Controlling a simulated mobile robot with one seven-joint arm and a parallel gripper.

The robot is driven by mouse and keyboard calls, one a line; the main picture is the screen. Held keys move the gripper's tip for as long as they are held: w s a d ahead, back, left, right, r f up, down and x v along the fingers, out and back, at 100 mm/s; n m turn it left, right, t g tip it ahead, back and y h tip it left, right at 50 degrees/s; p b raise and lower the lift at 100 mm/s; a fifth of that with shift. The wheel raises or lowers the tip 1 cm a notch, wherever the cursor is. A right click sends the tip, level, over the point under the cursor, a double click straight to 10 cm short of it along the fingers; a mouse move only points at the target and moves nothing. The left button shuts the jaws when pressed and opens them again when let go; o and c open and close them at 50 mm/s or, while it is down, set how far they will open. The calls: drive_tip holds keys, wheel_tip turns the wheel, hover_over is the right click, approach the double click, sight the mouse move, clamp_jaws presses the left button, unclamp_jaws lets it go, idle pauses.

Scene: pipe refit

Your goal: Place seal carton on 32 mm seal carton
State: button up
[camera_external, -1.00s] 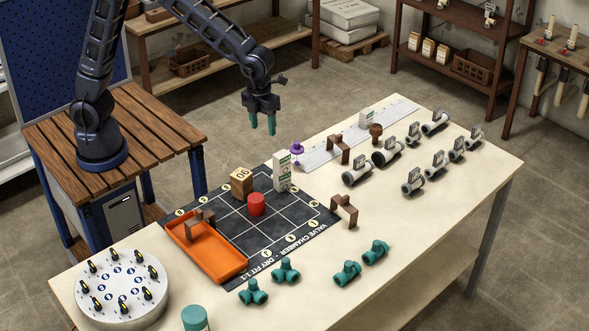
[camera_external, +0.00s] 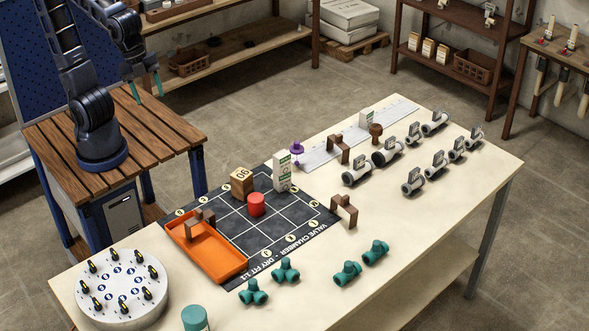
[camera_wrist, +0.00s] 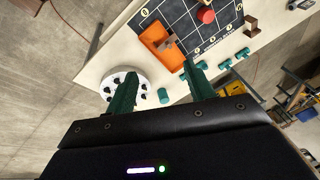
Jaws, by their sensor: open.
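A tall white carton shape with green print (camera_external: 283,171) stands upright on the black valve chamber mat (camera_external: 228,252), near its back edge. It looks like two cartons stacked, but I cannot make out a clear seam. A smaller white carton (camera_external: 366,118) with a green mark stands farther back by the light grey strip. My gripper (camera_external: 147,90) is open and empty, high at the upper left over the wooden bench, far from both cartons. Its teal fingers also show apart in the wrist view (camera_wrist: 160,70), with nothing between them. Neither carton is clearly visible there.
On the mat are a wooden block marked 90 (camera_external: 242,182), a red cylinder (camera_external: 256,205) and an orange tray (camera_external: 222,262). A purple piece (camera_external: 296,150) stands close behind the tall carton. Brown brackets, grey valves and teal fittings (camera_external: 347,273) occupy the table's right and front.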

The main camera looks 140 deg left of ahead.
drive_tip(key=s+d+f+n+t+h, duration=0.1)
drive_tip(key=s+d+n, duration=0.4)
drive_tip(key=s, duration=0.6)
drive_tip(key=shift+s+d, duration=0.2)
drive_tip(key=shift+d, duration=0.4)
